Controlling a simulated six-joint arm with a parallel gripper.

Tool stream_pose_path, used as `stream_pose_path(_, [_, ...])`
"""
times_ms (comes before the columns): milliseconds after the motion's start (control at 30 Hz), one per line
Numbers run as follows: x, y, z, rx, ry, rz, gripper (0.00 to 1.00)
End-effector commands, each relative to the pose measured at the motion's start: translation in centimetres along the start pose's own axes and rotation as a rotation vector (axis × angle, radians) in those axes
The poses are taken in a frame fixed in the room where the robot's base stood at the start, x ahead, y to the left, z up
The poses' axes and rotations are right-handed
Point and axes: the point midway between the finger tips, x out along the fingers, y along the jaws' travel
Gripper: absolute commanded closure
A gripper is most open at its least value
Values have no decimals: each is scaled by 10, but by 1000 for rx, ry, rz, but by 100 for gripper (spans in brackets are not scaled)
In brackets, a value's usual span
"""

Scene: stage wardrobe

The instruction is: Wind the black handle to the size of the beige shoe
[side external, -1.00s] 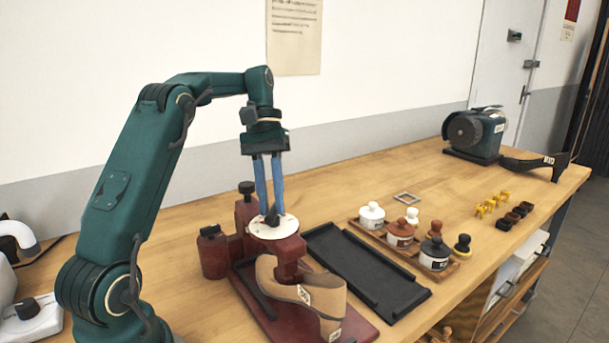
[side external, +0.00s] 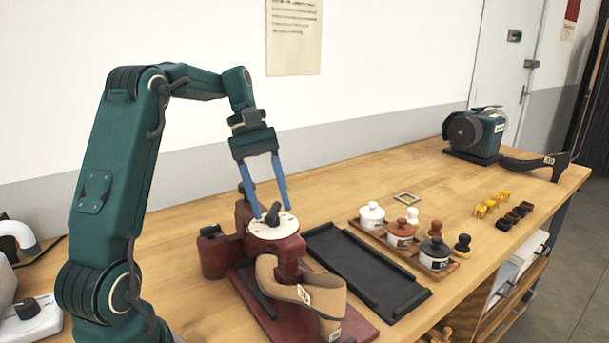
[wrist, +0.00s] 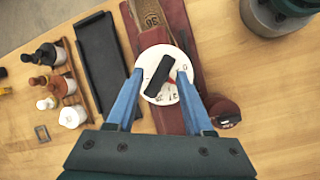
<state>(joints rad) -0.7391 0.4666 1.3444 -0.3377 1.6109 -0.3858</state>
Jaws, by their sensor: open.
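The black handle (side external: 272,213) sits on top of a white round dial (side external: 262,231) on a dark red stand. In the wrist view the handle (wrist: 159,76) lies slantwise across the dial (wrist: 150,94), with a red mark beside it and small numbers near the rim that I cannot read surely. The beige shoe (side external: 322,296) is mounted on the stand in front of the dial; its label seems to read 36 in the wrist view (wrist: 152,20). My gripper (side external: 271,212) is open and empty, its blue fingertips apart on either side of the handle (wrist: 160,72), seemingly just above the dial.
A black tray (side external: 365,269) lies right of the stand. Beyond it, a wooden rack holds several jars (side external: 372,216) and knobs. Yellow and dark small pieces, a dark shoe (side external: 536,163) and a green machine (side external: 475,134) stand farther right. A red knob (wrist: 222,109) is near the right finger.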

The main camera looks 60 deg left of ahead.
Motion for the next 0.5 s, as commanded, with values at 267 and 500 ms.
stream_pose_path(267, [0,-2,2,-253,55,105,48])
stream_pose_path(500, [0,-3,4,-415,91,173,48])
